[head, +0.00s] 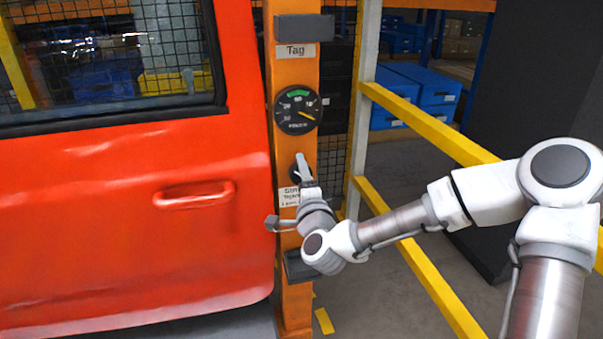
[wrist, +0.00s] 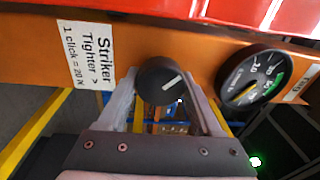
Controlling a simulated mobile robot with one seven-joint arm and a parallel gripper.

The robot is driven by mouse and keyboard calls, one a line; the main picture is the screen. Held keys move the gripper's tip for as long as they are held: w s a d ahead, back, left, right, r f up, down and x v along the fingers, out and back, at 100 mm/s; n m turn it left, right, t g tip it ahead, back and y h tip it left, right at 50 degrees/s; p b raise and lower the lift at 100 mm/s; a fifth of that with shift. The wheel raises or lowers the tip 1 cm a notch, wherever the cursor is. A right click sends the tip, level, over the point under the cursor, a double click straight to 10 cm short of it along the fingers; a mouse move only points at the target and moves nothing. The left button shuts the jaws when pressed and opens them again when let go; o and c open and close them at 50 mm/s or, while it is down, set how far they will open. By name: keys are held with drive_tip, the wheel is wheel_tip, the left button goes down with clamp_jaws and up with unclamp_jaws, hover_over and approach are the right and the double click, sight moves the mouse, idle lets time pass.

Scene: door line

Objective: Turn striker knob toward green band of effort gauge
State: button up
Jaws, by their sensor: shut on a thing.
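The black striker knob (wrist: 158,84) has a white pointer line and sits on the orange post (head: 284,150). In the wrist view the line points right, slightly upward. My gripper (head: 303,168) is shut on the knob, one finger on each side; the fingers partly hide it in the head view. The round black effort gauge (head: 298,110) is above the knob on the post. Its green band is at the top, and its yellow needle points right and slightly down, outside the band. The gauge also shows in the wrist view (wrist: 252,78).
A white label (wrist: 86,55) beside the knob reads "Striker Tighter >, 1 click = 20 N". A red door (head: 130,210) with a handle stands close left of the post. Yellow rails (head: 430,125) run behind my arm. A dark block (head: 304,28) is above the gauge.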

drive_tip(key=shift+r+n, duration=0.2)
drive_tip(key=shift+n, duration=1)
drive_tip(key=shift+a, duration=0.1)
drive_tip(key=o, duration=1.3)
drive_tip(key=shift+o, duration=0.2)
drive_tip(key=shift+f, duration=0.1)
drive_tip(key=shift+s, duration=0.15)
